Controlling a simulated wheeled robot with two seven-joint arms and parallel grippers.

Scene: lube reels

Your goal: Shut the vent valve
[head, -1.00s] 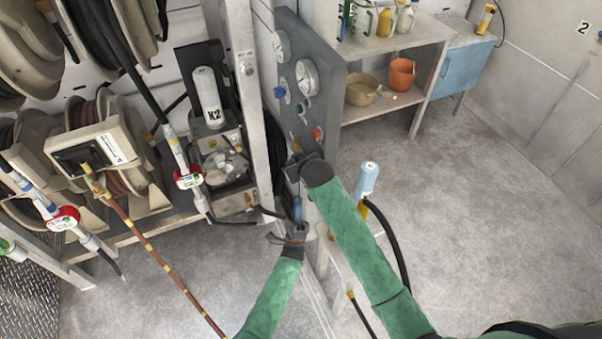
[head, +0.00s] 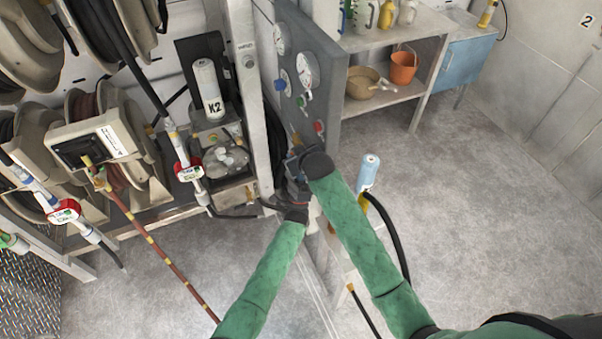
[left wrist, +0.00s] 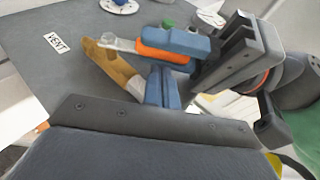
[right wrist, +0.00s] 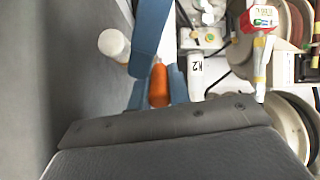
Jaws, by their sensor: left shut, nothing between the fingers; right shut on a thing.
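The vent valve shows in the left wrist view beside a white VENT label (left wrist: 57,43) on the grey panel (left wrist: 50,75). Its brass body (left wrist: 112,66) slants out from the panel. Its lever has a metal end (left wrist: 117,43) and an orange grip (left wrist: 160,53), and stands at an angle to the body. My right gripper (left wrist: 185,43) is shut on the orange grip, which also shows in the right wrist view (right wrist: 159,86). My left gripper (left wrist: 165,88) is shut and empty, close beside the valve. In the head view my right gripper (head: 297,160) and left gripper (head: 297,188) largely hide the valve.
The panel (head: 318,70) carries gauges (head: 307,68) and small coloured knobs. A post (head: 250,90), a K2 cylinder (head: 208,88) and hose reels stand left. A light-blue cylinder (head: 368,172) with a black hose stands right of my right arm. Open floor lies further right.

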